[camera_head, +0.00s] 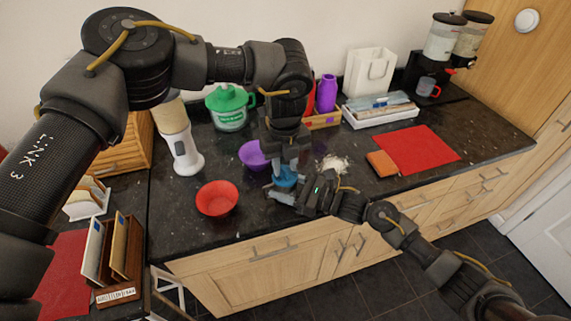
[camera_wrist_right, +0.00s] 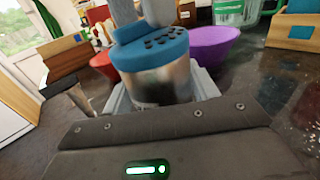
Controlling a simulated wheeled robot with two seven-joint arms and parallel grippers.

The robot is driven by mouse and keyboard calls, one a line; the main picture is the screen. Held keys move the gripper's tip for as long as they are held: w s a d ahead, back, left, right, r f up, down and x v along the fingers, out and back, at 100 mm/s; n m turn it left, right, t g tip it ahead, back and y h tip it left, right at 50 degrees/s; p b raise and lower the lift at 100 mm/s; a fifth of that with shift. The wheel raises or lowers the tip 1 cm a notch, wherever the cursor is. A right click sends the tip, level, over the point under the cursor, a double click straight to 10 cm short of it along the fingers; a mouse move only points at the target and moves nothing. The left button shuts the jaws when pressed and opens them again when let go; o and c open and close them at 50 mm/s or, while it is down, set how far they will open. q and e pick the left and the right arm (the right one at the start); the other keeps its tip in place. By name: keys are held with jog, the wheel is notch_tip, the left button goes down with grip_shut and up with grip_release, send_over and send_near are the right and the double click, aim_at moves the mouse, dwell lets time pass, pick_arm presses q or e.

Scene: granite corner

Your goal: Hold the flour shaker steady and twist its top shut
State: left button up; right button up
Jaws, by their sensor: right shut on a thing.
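The flour shaker stands upright on the dark counter, with a blue, holed top (camera_head: 286,177) and a shiny metal body. Its top (camera_wrist_right: 152,50) and body (camera_wrist_right: 162,82) fill the middle of the right wrist view. My right gripper (camera_head: 282,190) is shut on the metal body, with one grey finger on each side. My left gripper (camera_head: 286,164) points down from above, with its fingertips (camera_wrist_right: 140,22) at the blue top. Whether they grip the top or only rest over it cannot be told.
A red bowl (camera_head: 217,198) and a purple bowl (camera_head: 253,156) stand close by. White powder (camera_head: 334,163) lies right of the shaker. An orange block (camera_head: 381,162) and red mat (camera_head: 416,149) are farther right. A green-lidded jar (camera_head: 229,108) stands behind.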

pick_arm(q)
jog(key=shift+f, duration=0.15)
jog(key=shift+c, duration=0.3)
grip_shut()
